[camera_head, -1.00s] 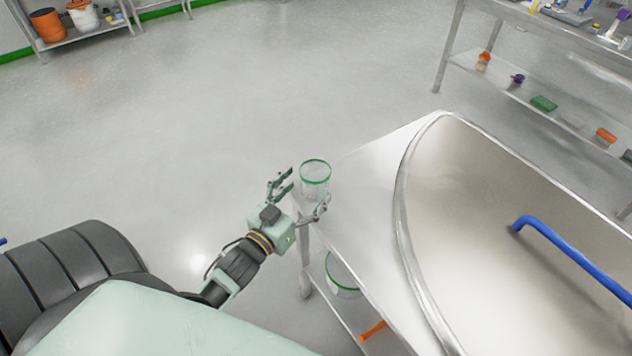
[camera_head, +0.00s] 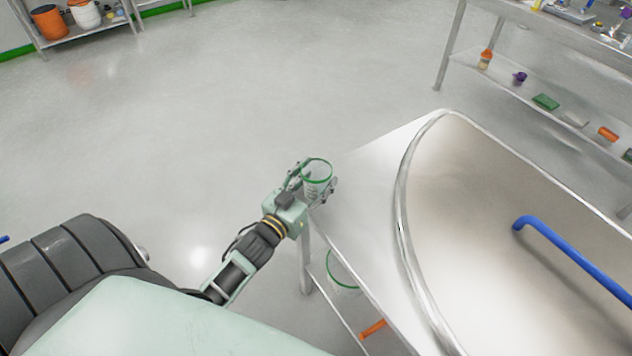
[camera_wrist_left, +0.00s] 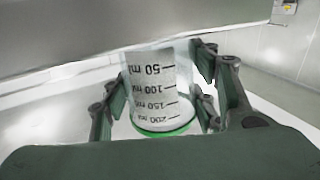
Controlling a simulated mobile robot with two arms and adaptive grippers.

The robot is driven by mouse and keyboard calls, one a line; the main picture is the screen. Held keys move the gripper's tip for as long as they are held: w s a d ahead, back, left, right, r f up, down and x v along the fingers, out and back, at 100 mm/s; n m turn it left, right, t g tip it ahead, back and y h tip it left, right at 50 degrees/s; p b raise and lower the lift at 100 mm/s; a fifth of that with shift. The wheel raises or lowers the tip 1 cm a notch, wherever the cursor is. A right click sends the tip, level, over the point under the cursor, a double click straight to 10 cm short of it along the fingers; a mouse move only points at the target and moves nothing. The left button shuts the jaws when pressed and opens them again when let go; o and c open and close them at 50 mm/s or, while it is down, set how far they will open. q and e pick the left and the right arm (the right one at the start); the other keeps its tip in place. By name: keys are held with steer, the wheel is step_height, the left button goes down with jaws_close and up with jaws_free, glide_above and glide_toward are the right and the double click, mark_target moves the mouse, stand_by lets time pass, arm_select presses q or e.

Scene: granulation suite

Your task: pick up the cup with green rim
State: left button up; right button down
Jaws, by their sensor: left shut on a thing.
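My right gripper is in no view.
A large steel basin (camera_head: 480,220) with a blue handle (camera_head: 570,250) fills the right of the table (camera_head: 365,215). Another green-rimmed container (camera_head: 342,276) and an orange item (camera_head: 373,329) are on the shelf below.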

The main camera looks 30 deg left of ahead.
arm_select(q)
steer(key=shift+c, duration=1)
